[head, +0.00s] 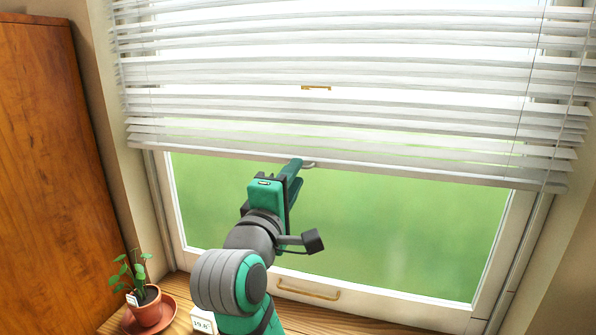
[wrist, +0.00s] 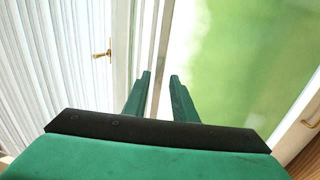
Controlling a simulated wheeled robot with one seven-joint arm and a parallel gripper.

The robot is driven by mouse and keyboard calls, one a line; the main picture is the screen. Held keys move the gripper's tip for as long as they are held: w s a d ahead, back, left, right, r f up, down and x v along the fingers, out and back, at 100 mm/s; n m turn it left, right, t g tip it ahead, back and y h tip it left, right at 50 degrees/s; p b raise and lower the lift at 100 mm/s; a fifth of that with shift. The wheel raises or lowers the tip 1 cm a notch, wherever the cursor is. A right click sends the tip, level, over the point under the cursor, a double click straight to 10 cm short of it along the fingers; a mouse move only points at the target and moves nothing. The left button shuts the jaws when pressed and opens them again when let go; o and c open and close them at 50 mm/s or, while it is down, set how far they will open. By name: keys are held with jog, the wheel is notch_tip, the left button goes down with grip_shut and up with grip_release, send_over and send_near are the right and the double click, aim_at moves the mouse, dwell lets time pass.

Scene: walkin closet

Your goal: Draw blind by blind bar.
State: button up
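The white slatted blind (head: 345,75) hangs over the upper part of the window, with its bottom blind bar (head: 430,171) slightly above mid-window. My gripper (head: 296,166) is raised to the bar's lower edge near its middle. In the wrist view my gripper (wrist: 161,75) has its two green fingers apart, with a gap between them. A pale narrow strip, which looks like the blind bar (wrist: 163,40), runs between the fingers. I cannot tell whether either finger touches it. A small grey curved piece beside the fingertips is too small to make out.
The window glass (head: 400,230) below the blind shows green. A brass handle (head: 308,290) sits on the lower window frame. A potted plant (head: 145,305) stands on the wooden sill at lower left, beside a wooden cabinet (head: 45,170). Thin cords hang at the blind's right.

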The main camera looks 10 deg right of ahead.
jog(key=v, duration=0.7)
jog(key=shift+a+f, duration=0.1)
